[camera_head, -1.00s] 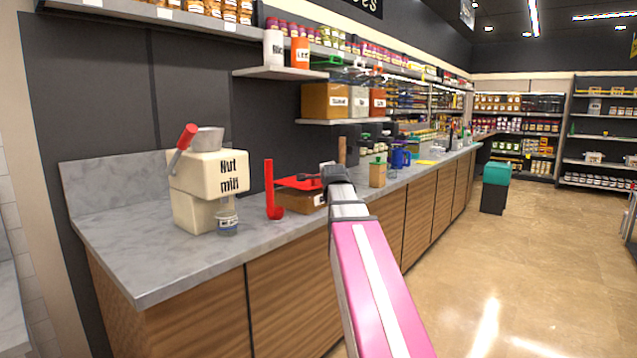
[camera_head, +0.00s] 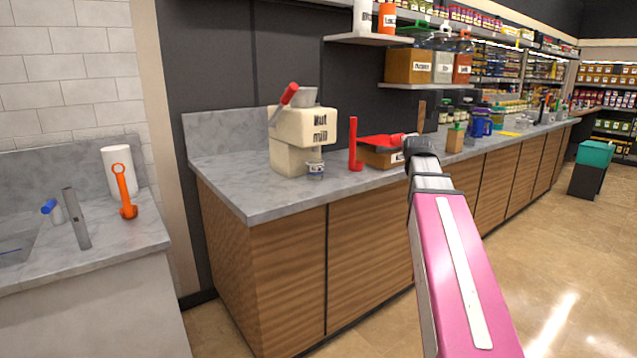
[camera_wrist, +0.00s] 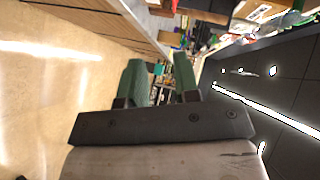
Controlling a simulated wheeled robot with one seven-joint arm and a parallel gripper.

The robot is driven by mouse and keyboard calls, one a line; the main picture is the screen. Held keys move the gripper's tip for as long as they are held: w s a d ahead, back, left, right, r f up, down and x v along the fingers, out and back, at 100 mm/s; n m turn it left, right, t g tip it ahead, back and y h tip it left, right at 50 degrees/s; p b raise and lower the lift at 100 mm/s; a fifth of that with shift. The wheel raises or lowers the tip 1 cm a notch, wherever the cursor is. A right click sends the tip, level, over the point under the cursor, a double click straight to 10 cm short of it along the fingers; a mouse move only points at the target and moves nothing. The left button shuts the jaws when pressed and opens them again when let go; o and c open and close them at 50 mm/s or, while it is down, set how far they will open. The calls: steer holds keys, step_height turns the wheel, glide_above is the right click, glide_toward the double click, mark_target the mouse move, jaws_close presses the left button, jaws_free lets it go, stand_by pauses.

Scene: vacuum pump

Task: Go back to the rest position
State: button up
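My arm (camera_head: 455,265), with its pink link, reaches up in the head view toward the wood-fronted counter. My gripper (camera_wrist: 159,66) shows in the wrist view as two green fingers with a clear gap between them. It is open, and nothing is held between the fingers. The wrist view is turned sideways, with the floor on its left and the dark ceiling on its right. The gripper's fingers cannot be made out in the head view.
A nut mill (camera_head: 300,140), a red ladle (camera_head: 354,145) and a red-topped box (camera_head: 380,155) stand on the marble counter (camera_head: 245,190). At left, a sink counter (camera_head: 95,252) holds an orange tool (camera_head: 124,192). Open floor (camera_head: 560,260) lies right, near a teal-lidded bin (camera_head: 590,170).

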steer(key=s+a+f+n+g+y, duration=0.1)
steer(key=s+a+f+n+g, duration=0.15)
steer(key=f, duration=0.75)
steer(key=s+a+f+n+g, duration=0.2)
steer(key=s+f+n+g, duration=0.15)
steer(key=f, duration=0.55)
steer(key=s+a+f+n+g+y, duration=0.1)
steer(key=s+a+f+n+g, duration=0.15)
steer(key=f, duration=0.75)
steer(key=s+a+f+n+g, duration=0.2)
steer(key=s+f+n+g, duration=0.1)
steer(key=s+f, duration=0.6)
steer(key=s+a+f+n+g, duration=0.3)
steer(key=s+f+n, duration=0.2)
steer(key=s+f, duration=0.4)
steer(key=shift+a+n+y, duration=0.25)
steer(key=shift+n+y, duration=0.05)
steer(key=shift+n, duration=0.05)
